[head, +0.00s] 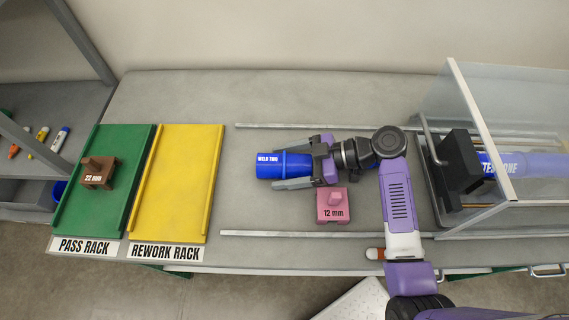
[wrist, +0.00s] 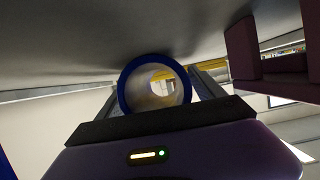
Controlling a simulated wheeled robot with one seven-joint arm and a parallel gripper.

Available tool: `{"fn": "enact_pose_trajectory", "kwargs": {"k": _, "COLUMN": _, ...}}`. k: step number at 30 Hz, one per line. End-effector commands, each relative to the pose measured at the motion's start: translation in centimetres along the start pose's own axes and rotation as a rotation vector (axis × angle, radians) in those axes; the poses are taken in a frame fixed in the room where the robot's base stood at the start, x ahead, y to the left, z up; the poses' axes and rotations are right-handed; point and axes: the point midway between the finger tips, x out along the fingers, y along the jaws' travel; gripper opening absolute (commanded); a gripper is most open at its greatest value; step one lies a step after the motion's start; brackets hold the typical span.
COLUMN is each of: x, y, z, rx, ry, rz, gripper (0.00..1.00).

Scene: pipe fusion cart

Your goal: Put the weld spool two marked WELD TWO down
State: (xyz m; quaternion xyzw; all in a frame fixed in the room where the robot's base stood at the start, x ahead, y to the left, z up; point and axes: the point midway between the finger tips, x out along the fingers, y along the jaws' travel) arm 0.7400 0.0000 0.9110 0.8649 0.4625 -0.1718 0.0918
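The blue weld spool marked WELD TWO (head: 270,166) lies on its side between the fingers of my gripper (head: 296,167), over the middle of the grey cart top. The fingers are along both sides of it. In the wrist view the spool (wrist: 154,86) shows end-on as an open blue ring between the two fingers (wrist: 154,84). The cart top fills the upper part of that view, close to the spool. Whether the spool touches the top, I cannot tell.
A pink 12 mm block (head: 332,206) stands just in front of my gripper. Left are the yellow rework rack (head: 182,180), empty, and the green pass rack (head: 128,170) with a brown 22 mm block (head: 98,172). Right, a clear enclosure (head: 470,110) holds another blue spool (head: 499,164).

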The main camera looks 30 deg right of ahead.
Motion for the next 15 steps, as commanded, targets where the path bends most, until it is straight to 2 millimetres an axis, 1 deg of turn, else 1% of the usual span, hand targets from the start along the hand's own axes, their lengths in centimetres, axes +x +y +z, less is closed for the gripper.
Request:
{"fn": "enact_pose_trajectory", "kwargs": {"k": 5, "x": 0.0, "y": 0.0, "z": -0.1, "rx": 0.0, "ry": 0.0, "rz": 0.0, "gripper": 0.78}}
{"fn": "enact_pose_trajectory", "kwargs": {"k": 8, "x": -0.2, "y": 0.0, "z": -0.5, "rx": 0.0, "ry": 0.0, "rz": 0.001, "gripper": 0.78}}
{"fn": "enact_pose_trajectory", "kwargs": {"k": 11, "x": -1.4, "y": 0.1, "z": -0.1, "rx": 0.0, "ry": 0.0, "rz": 0.003, "gripper": 0.78}}
{"fn": "enact_pose_trajectory", "kwargs": {"k": 15, "x": -4.1, "y": 0.2, "z": 0.0, "rx": -0.002, "ry": 0.0, "rz": 0.006, "gripper": 0.78}}
